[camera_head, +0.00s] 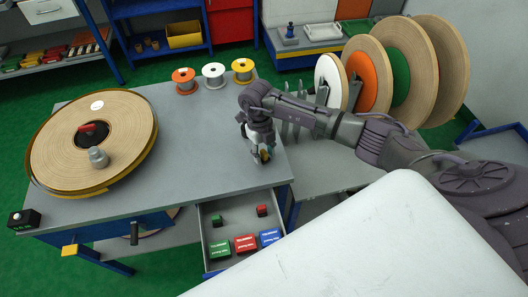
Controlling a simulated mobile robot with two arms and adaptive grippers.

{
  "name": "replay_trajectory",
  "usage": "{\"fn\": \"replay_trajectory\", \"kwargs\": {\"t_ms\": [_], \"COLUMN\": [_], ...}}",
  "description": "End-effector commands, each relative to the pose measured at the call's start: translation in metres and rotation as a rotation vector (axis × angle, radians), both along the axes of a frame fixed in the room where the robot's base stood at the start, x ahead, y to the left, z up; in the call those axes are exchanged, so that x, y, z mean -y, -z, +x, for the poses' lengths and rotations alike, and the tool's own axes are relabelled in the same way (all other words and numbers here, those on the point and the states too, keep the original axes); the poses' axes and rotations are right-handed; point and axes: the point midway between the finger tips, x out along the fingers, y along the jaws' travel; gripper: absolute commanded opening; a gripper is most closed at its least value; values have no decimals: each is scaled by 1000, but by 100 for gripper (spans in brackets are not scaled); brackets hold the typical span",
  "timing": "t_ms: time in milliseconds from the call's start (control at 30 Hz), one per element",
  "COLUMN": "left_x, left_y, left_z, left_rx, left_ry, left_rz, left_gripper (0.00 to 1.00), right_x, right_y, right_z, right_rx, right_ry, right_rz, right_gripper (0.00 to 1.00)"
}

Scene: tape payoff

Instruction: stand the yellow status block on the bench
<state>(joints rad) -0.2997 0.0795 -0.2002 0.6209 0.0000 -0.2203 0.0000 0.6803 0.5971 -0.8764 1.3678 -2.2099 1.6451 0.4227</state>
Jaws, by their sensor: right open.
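My right gripper (262,158) is over the right part of the grey bench (205,150), pointing down with its jaws open. A small yellow patch (265,154) shows at its fingertips, probably the yellow status block. The fingers hide most of it, so I cannot tell whether it stands upright or touches the bench. My left gripper is not in view.
An open drawer (213,233) below the bench holds green, red and blue blocks. A big tape reel (60,150) lies on the bench's left. Three small spools (213,76) stand at the back. Large discs (399,75) stand at the right. The bench middle is clear.

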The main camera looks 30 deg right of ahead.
Motion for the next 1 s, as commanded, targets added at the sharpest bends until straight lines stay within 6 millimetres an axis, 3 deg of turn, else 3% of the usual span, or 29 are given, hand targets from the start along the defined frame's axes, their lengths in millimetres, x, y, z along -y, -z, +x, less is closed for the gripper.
{"fn": "replay_trajectory", "kwargs": {"t_ms": [267,700,1000], "left_x": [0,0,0], "left_y": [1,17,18], "left_z": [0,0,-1], "left_rx": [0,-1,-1], "left_ry": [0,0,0], "left_rz": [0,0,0], "left_gripper": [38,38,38], "right_x": [0,-1,-2], "right_y": [-19,-104,-122], "right_z": [4,17,18], "right_rx": [5,3,1], "right_ry": [-1,0,0], "right_rz": [0,-1,0], "right_gripper": [41,41,41]}}
